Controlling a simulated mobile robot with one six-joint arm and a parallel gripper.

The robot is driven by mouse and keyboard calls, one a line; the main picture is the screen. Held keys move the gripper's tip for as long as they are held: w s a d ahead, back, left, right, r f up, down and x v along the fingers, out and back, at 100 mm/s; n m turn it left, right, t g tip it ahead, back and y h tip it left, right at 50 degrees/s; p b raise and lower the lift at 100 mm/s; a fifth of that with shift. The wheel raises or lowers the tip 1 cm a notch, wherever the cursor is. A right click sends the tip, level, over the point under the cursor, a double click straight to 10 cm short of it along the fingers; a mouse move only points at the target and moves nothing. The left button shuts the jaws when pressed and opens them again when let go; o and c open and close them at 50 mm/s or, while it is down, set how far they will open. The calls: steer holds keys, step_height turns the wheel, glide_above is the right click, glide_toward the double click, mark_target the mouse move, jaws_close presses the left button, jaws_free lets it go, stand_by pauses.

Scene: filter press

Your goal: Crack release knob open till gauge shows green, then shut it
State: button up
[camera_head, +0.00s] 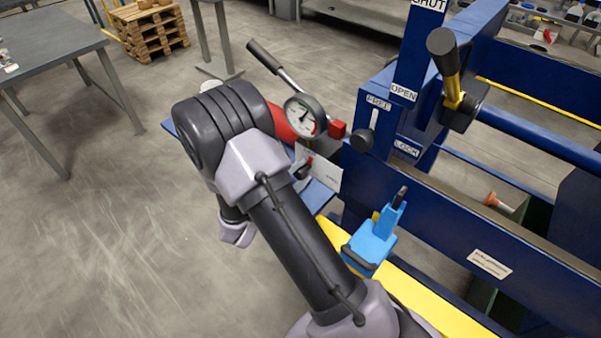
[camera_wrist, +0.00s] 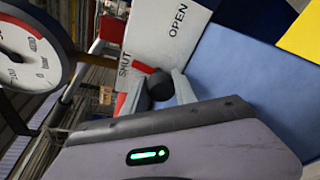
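The release knob (camera_wrist: 160,86) is small, dark and round, with a red pointer that lies toward the SHUT label (camera_wrist: 125,63) and away from the OPEN label (camera_wrist: 178,20). My gripper (camera_wrist: 160,92) has its two grey fingertips on either side of the knob. Whether they press on it I cannot tell. In the head view the knob (camera_head: 305,167) is partly hidden by my arm. The round gauge (camera_head: 305,115) stands above it. Its white face (camera_wrist: 25,55) is cut off in the wrist view; a red band shows, but no green, and the needle reading is unclear.
A blue press frame (camera_head: 480,220) with FREE and LOCK markings fills the right. A light blue handled block (camera_head: 370,245) stands near my arm. Open floor (camera_head: 110,230) lies to the left.

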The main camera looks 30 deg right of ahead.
jaws_close()
steer(key=shift+r+n+p, duration=0.1)
steer(key=shift+n+p, duration=0.25)
steer(key=shift+n, duration=0.25)
steer(key=shift+n+g, duration=0.4)
steer(key=o, duration=0.8)
jaws_free()
steer(key=shift+c, duration=0.2)
